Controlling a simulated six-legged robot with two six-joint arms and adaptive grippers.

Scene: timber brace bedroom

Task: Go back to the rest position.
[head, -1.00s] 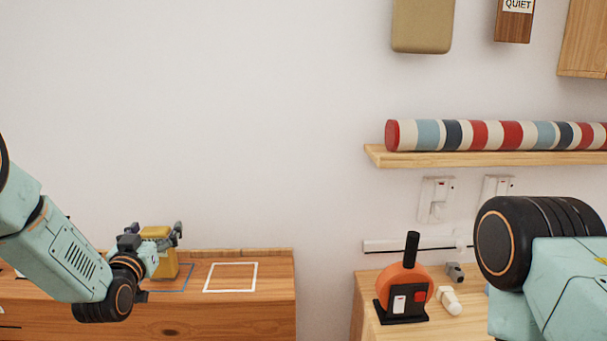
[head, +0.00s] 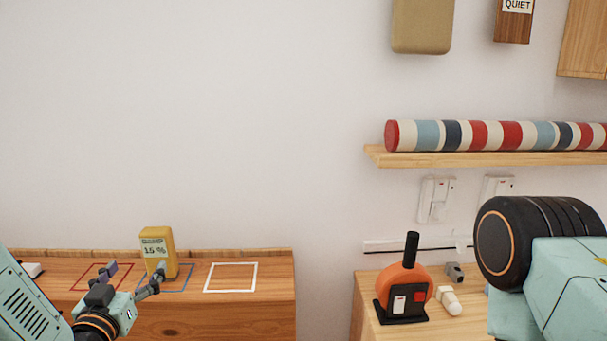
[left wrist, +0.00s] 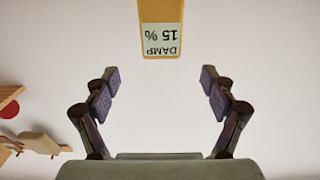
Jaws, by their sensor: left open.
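My left gripper (head: 134,277) is open and empty in front of the left wooden cabinet. In the left wrist view its two fingers (left wrist: 160,85) stand wide apart with nothing between them. A yellow damp meter reading "DAMP 15 %" (head: 157,243) stands upright on the cabinet top, at the blue outlined square (head: 187,277). The meter also shows upside down beyond the fingertips in the left wrist view (left wrist: 161,12), apart from them. My right arm shows at the right edge of the head view, but its gripper is out of view.
The cabinet top (head: 275,273) also has a red outlined square (head: 85,279) and a white outlined square (head: 231,278). A right-hand wooden table (head: 370,318) holds an orange and black device (head: 402,289) and small fittings. A shelf (head: 480,159) bears a striped roll (head: 480,134).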

